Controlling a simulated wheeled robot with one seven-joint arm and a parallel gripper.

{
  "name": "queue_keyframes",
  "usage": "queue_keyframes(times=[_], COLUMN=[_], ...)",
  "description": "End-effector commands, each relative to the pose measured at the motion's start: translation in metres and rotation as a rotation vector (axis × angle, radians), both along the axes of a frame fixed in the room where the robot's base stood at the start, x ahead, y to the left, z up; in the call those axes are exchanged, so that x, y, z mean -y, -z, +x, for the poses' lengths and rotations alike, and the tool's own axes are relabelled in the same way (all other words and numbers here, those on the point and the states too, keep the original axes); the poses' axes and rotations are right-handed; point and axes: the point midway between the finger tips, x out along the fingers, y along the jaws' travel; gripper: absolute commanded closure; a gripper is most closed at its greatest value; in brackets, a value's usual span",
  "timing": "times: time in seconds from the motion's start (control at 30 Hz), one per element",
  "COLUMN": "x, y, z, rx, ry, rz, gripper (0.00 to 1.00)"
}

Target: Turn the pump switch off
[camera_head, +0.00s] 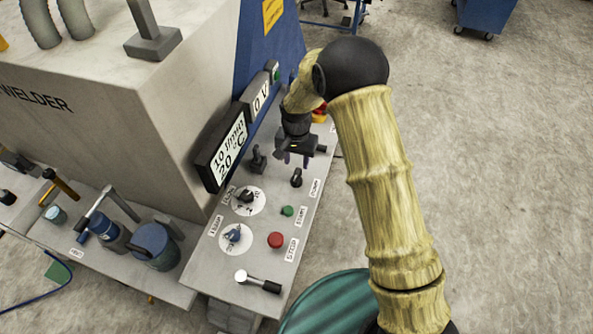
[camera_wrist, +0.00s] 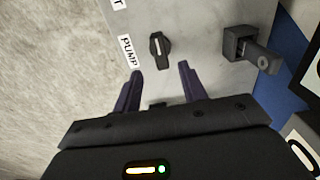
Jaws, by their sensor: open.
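The pump switch is a black rotary knob (camera_wrist: 160,46) with a raised bar grip, on the grey panel beside a white PUMP label (camera_wrist: 129,52). In the wrist view its bar runs roughly up and down the picture. In the head view the pump switch (camera_head: 296,179) sits near the panel's right edge. My gripper (camera_wrist: 160,69) is open and empty, its two dark fingers pointing toward the switch. The knob shows just beyond the fingertips, between their lines, apparently not touched. In the head view my gripper (camera_head: 294,159) hangs over the panel just behind the switch.
A black lever-like fitting (camera_wrist: 252,50) stands close to the right of the switch in the wrist view. The panel also bears a green button (camera_head: 288,211), a red button (camera_head: 275,240), two dials and a white-tipped lever (camera_head: 257,281). Displays (camera_head: 225,150) rise at the left.

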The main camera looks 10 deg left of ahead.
Motion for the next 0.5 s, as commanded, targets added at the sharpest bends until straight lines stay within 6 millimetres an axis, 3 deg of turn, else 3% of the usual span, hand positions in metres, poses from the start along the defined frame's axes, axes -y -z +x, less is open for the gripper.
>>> queue_keyframes(times=[0.5], x=[0.0], y=[0.069], z=[0.0], rx=[-0.001], ry=[0.001], rz=[-0.001], gripper=[0.58])
